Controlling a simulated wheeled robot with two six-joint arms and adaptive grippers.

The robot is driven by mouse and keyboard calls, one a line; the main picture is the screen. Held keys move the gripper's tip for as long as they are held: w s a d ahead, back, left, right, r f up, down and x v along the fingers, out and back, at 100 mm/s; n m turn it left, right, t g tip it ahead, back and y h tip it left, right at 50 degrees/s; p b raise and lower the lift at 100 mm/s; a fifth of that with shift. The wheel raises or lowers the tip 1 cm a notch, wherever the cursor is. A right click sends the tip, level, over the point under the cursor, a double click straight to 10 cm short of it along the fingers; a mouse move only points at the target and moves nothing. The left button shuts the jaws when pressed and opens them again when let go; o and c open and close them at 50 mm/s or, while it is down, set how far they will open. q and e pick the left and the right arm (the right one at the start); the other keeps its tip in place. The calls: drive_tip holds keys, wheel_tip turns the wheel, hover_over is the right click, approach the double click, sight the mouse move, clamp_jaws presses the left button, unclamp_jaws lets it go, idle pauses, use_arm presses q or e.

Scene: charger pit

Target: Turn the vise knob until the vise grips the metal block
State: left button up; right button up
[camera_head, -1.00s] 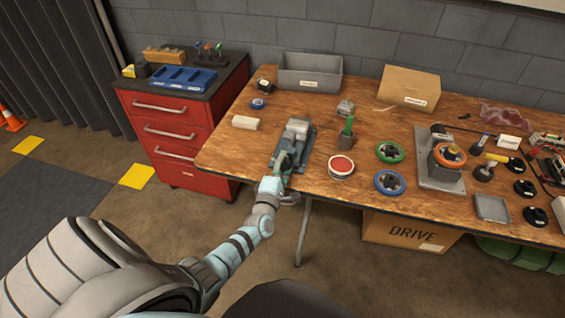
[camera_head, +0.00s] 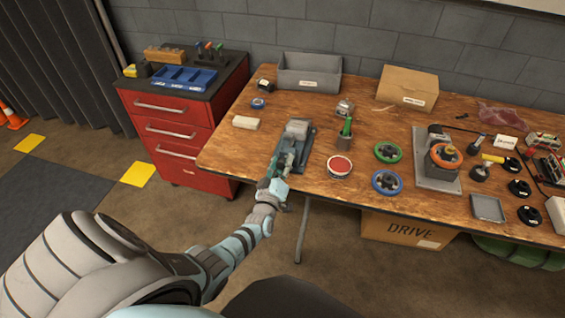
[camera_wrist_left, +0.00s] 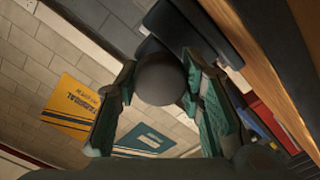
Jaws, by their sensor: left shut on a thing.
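The vise (camera_head: 308,142) lies near the front left edge of the wooden workbench, its long axis pointing toward me. A grey metal block (camera_head: 298,127) shows at its far end; whether the jaws touch it is too small to tell. My left gripper (camera_head: 285,164) is at the near end of the vise, partly hiding it. In the left wrist view, the dark round vise knob (camera_wrist_left: 161,79) sits between the green-padded fingers of my left gripper (camera_wrist_left: 160,95), which are shut on it. The vise body (camera_wrist_left: 195,30) shows behind the knob. My right gripper is not in view.
On the workbench (camera_head: 240,150), a red-topped round tin (camera_head: 340,166) and a dark cup with a green-handled tool (camera_head: 345,140) stand right of the vise. A pale block (camera_head: 246,123) lies to its left. A red drawer cabinet (camera_head: 180,132) stands left of the bench.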

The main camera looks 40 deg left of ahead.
use_arm(q)
drive_tip(key=m, duration=0.4)
drive_tip(key=shift+m+p, duration=0.3)
drive_tip(key=shift+p, duration=0.1)
drive_tip(key=m, duration=0.4)
drive_tip(key=shift+d+p, duration=0.1)
drive_tip(key=shift+p, duration=0.2)
drive_tip(key=m, duration=0.8)
drive_tip(key=shift+f+m+p, duration=0.1)
drive_tip(key=shift+m+p, duration=0.2)
drive_tip(key=shift+p, duration=0.05)
drive_tip(key=m, duration=0.3)
drive_tip(key=shift+m, duration=0.3)
drive_tip(key=m, duration=0.3)
drive_tip(key=shift+d+m, duration=0.1)
drive_tip(key=shift+m, duration=0.2)
drive_tip(key=m, duration=0.4)
drive_tip(key=shift+f, duration=0.1)
drive_tip(key=shift+m, duration=1.9)
